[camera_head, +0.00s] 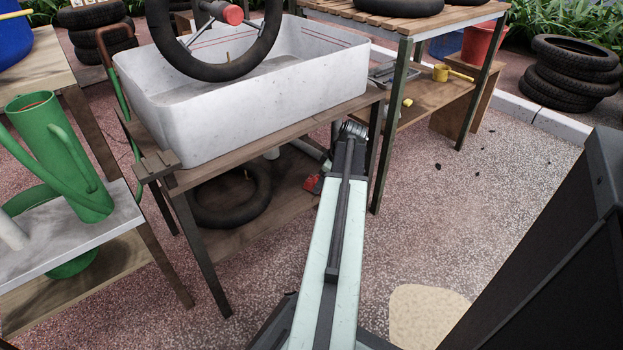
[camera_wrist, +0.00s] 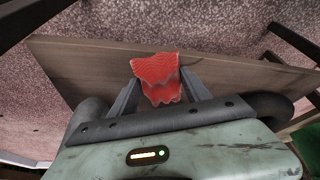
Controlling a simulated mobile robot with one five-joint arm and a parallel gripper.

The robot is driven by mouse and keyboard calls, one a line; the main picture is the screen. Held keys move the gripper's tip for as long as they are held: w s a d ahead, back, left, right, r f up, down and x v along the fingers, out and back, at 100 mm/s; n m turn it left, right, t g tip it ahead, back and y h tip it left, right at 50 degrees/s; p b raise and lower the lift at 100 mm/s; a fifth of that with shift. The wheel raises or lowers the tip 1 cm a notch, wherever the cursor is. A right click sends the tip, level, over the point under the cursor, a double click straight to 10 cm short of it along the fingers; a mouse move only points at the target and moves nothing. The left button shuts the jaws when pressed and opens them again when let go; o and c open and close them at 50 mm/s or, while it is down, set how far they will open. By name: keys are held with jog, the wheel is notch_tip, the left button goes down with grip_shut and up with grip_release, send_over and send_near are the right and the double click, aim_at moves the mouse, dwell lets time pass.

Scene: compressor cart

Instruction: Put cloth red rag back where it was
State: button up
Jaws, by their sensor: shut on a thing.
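The red rag (camera_wrist: 156,72) is pinched between the fingers of my gripper (camera_wrist: 157,92) in the wrist view. It hangs crumpled, with its lower part between the two fingers. Behind it in that view is a brown wooden shelf board (camera_wrist: 90,66); I cannot tell whether the rag touches it. In the head view a small part of the red rag (camera_head: 313,184) shows left of my arm, by the lower shelf of the wash stand. My gripper itself is hidden there behind my arm.
A white basin (camera_head: 250,115) stands on the wooden stand, with a black tyre above it. Another tyre (camera_head: 232,195) lies on the stand's lower shelf (camera_head: 262,228). A table with a yellow tool (camera_head: 441,73) below is behind. Speckled floor to the right (camera_head: 490,190) is mostly clear.

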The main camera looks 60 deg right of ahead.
aim_at(311, 177)
jog(key=w, duration=0.4)
jog(key=shift+w+a, duration=0.1)
jog(key=shift+w, duration=0.2)
jog(key=shift+s+f+b, duration=0.2)
jog(key=shift+f+b, duration=0.25)
jog(key=shift+r, duration=0.15)
jog(key=o, duration=1.2)
